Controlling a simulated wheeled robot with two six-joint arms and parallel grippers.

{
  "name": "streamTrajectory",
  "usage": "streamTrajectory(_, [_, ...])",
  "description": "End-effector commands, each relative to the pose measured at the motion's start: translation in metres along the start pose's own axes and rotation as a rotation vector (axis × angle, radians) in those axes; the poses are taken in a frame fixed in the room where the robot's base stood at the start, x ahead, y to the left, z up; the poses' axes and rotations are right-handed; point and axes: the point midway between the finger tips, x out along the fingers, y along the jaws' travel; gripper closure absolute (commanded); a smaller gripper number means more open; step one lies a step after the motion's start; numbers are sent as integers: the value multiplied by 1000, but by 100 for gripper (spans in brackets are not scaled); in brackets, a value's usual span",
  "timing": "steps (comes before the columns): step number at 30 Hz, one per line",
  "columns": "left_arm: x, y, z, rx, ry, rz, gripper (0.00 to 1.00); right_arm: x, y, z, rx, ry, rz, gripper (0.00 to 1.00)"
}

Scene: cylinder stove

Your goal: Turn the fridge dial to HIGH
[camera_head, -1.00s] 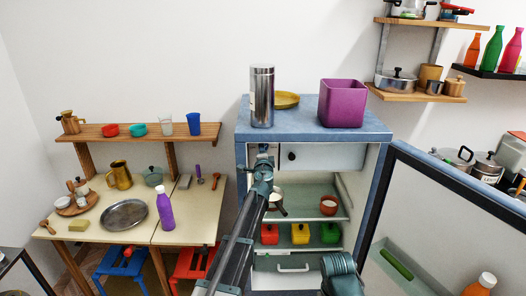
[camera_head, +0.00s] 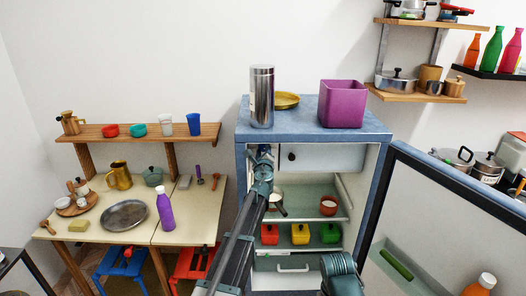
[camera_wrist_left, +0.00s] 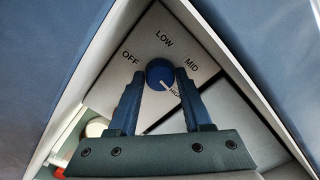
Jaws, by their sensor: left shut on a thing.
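The fridge dial (camera_wrist_left: 160,73) is a round blue knob on a pale panel marked OFF, LOW, MID and HIGH, seen in the left wrist view. Its white pointer line aims at the lower right, at the word HIGH (camera_wrist_left: 177,91). My left gripper (camera_wrist_left: 159,77) is shut on the dial, one blue finger on each side. In the head view my left gripper (camera_head: 264,160) reaches into the upper left of the open fridge (camera_head: 241,150) and hides the dial there.
The open fridge door (camera_head: 440,190) stands to the right. Below the gripper, shelves hold a pan, a red-brown cup (camera_head: 328,205) and several coloured containers. A metal canister (camera_head: 262,97) and purple bin (camera_head: 342,103) stand on top. A table (camera_head: 105,245) is to the left.

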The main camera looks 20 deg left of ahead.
Motion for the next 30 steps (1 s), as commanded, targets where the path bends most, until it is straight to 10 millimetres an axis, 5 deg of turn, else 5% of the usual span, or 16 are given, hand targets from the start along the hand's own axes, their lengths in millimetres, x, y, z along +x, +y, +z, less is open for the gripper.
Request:
streamTrajectory(26, [-1, 0, -1, 143, 1, -1, 100, 0, 0, 0, 0, 0, 0, 100])
streamTrajectory(27, [-1, 0, -1, 143, 1, -1, 47, 0, 0, 0, 0, 0, 0, 100])
streamTrajectory(30, [-1, 0, -1, 143, 1, -1, 29, 0, 0, 0, 0, 0, 0, 100])
